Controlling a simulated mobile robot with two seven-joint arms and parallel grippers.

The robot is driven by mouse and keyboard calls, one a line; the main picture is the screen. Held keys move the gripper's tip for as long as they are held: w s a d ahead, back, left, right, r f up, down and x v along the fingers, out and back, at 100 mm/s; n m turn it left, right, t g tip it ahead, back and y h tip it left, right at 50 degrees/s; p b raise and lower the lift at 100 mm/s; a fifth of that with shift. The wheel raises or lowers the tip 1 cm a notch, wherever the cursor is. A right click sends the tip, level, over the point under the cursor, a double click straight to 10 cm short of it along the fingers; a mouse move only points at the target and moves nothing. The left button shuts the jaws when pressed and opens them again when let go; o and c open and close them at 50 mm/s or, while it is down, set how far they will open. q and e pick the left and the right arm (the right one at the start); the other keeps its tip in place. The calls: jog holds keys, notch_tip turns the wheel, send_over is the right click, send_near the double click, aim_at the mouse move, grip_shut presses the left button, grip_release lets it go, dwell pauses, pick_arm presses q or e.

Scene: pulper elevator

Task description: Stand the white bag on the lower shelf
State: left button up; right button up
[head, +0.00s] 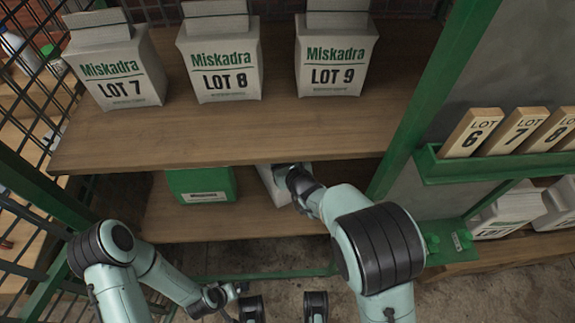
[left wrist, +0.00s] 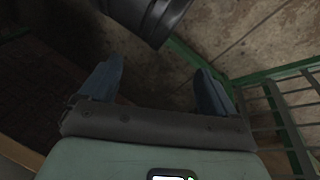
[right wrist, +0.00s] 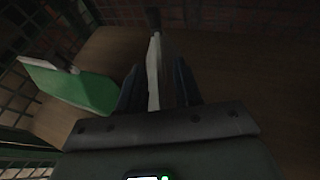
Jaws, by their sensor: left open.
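The white bag (head: 268,185) is at the lower shelf (head: 165,222), right of the green bag, mostly hidden under the upper shelf and behind my right gripper (head: 287,180). It looks slightly tilted in the head view; I cannot tell whether its base touches the board. In the right wrist view, the bag's pale edge (right wrist: 154,75) is between the two fingers of my right gripper (right wrist: 158,88), which are closed against it. My left gripper (left wrist: 155,85) is open and empty, low in front of the shelves over the floor.
A green bag (head: 200,184) stands on the lower shelf. Lot bags 7 (head: 115,70), 8 (head: 222,60) and 9 (head: 336,58) stand on the upper shelf (head: 220,130), which overhangs the right gripper. A green post (head: 430,100) bounds the right side; wire mesh bounds the left.

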pick_arm(q)
jog(key=s+d+r+g+p, duration=0.1)
jog(key=s+d+r+p, duration=0.1)
jog(key=s+r+p, duration=0.1)
jog(key=shift+s+d+r+g+h, duration=0.4)
jog(key=shift+s+r, duration=0.1)
jog(key=shift+s, duration=0.7)
pick_arm(e)
jog(key=v, duration=1.1)
jog(key=shift+s+r, duration=0.15)
jog(key=shift+s, duration=0.05)
jog(key=shift+d, duration=0.1)
